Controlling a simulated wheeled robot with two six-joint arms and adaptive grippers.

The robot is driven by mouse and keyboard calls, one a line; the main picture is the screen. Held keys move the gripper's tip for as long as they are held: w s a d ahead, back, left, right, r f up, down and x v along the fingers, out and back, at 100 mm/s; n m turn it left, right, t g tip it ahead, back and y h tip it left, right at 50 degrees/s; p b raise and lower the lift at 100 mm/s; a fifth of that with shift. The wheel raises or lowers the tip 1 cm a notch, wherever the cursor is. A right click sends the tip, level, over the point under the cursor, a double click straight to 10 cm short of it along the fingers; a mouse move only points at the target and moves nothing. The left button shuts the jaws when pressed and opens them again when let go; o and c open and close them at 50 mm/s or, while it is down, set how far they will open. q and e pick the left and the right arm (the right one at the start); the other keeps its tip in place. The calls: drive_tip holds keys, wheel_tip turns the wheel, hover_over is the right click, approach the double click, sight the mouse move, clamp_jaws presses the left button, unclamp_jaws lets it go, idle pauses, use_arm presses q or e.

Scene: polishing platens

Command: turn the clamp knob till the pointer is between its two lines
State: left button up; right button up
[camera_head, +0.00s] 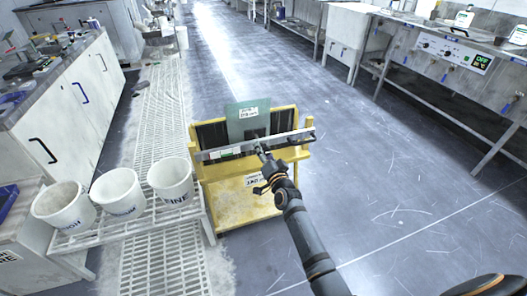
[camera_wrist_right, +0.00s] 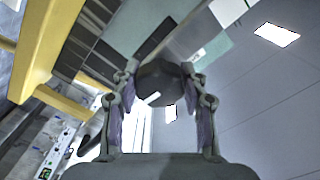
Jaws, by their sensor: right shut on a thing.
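A yellow stand (camera_head: 240,195) on the floor carries a metal clamp bar (camera_head: 225,153) across its front. A green translucent plate (camera_head: 246,114) with a white label stands behind the bar. My right gripper (camera_head: 262,153) reaches the middle of the bar. In the right wrist view its two fingers (camera_wrist_right: 161,88) are shut on the dark clamp knob (camera_wrist_right: 160,77), one on each side. The head view mostly hides the knob behind the gripper. A small green and white strip (camera_head: 226,152) shows on the bar; the pointer and its two lines are too small to tell. My left gripper is not in view.
Three white buckets (camera_head: 119,192) stand on a slatted white platform (camera_head: 140,228) left of the stand. A white cabinet (camera_head: 75,105) is at the left, and a metal bench (camera_head: 440,65) runs along the right. The floor (camera_head: 390,180) right of the stand is clear.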

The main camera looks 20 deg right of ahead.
idle(0.4)
drive_tip(key=o, duration=1.2)
drive_tip(key=shift+c, duration=0.2)
drive_tip(key=shift+s+f, duration=0.1)
drive_tip(key=shift+s, duration=0.25)
drive_tip(key=s, duration=1.1)
drive_tip(key=shift+s+d, duration=0.15)
drive_tip(key=shift+d, duration=0.05)
